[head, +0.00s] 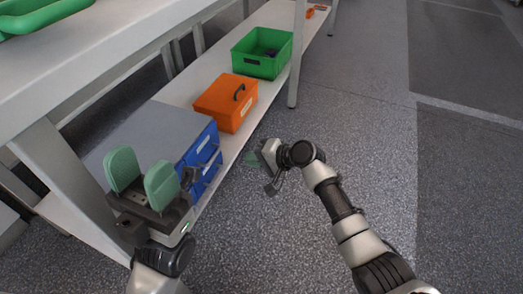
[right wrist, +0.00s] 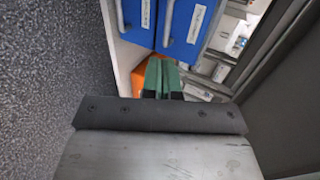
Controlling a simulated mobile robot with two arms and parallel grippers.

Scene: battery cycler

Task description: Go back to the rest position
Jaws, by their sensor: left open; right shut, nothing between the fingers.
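My left gripper (head: 143,181) is at the left of the head view, in front of the grey-topped blue drawer unit. Its two green fingers stand apart with nothing between them. My right gripper (head: 254,160) hangs low over the floor beside the shelf edge in the head view. In the right wrist view its green fingers (right wrist: 162,76) are together and hold nothing. The head view shows the right gripper only partly, behind its wrist.
The lower shelf holds a blue drawer unit (head: 203,160), an orange box (head: 226,115) with a handle and a green crate (head: 263,65). A table leg (head: 297,60) stands at the shelf edge. A green tray (head: 38,17) sits on the upper tabletop. Floor (head: 365,120) to the right is clear.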

